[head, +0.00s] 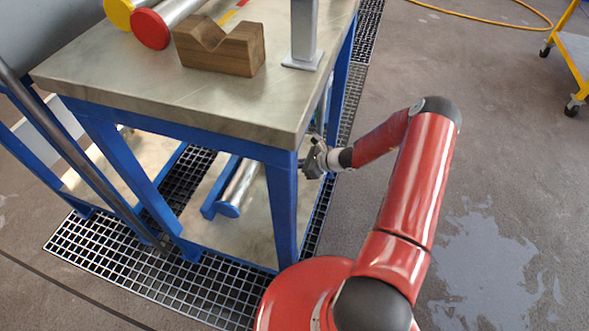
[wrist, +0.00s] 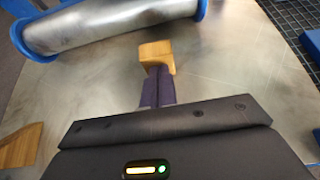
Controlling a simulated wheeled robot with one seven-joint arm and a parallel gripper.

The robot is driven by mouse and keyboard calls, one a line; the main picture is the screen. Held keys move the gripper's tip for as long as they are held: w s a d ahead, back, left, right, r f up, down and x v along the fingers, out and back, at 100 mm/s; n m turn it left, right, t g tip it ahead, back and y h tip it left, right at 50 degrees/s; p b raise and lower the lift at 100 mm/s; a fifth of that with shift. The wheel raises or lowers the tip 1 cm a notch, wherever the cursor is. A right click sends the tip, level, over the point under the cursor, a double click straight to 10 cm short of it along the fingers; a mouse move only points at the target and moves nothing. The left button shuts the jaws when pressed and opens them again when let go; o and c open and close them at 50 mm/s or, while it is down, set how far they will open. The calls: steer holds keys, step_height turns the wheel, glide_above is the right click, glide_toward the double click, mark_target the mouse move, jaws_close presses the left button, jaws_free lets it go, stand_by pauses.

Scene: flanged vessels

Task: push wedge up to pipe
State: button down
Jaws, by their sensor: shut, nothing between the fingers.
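A silver pipe with blue end flanges (wrist: 110,24) lies across the top of the wrist view, on the lower shelf. It also shows under the bench in the head view (head: 240,186). A wooden wedge (wrist: 155,49) sits on the shelf just short of the pipe, with a narrow strip of shelf seemingly between them. My gripper (wrist: 155,72) is shut, its dark purple fingers right behind the wedge and seemingly against it. In the head view my gripper (head: 315,160) reaches in beside the bench leg, and the wedge is hidden there.
A second wooden piece (wrist: 19,146) lies at the left of the wrist view. The blue bench leg (head: 283,215) stands close to my gripper. The bench top (head: 150,95) is above and holds a notched wooden block (head: 225,50). Floor grating (head: 110,265) borders the shelf.

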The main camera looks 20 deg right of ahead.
steer(key=shift+w+a+b, duration=0.25)
steer(key=shift+w+a, duration=0.35)
steer(key=shift+a, duration=0.3)
steer(key=shift+w+a+b, duration=0.25)
steer(key=shift+w+a, duration=0.35)
steer(key=shift+a, duration=0.3)
steer(key=shift+d, duration=0.1)
steer(key=shift+s+d+p, duration=0.1)
steer(key=shift+s+d, duration=0.55)
steer(key=shift+d, duration=0.3)
steer(key=shift+s+d+p, duration=0.15)
steer(key=shift+s+d, duration=0.55)
steer(key=shift+d, duration=0.25)
steer(key=shift+s+d+p, duration=0.1)
steer(key=shift+s+d, duration=0.55)
steer(key=shift+d, duration=0.3)
steer(key=v, duration=0.7)
steer(key=shift+s+d+r, duration=0.15)
steer(key=shift+s+d, duration=0.05)
steer(key=shift+d, duration=0.1)
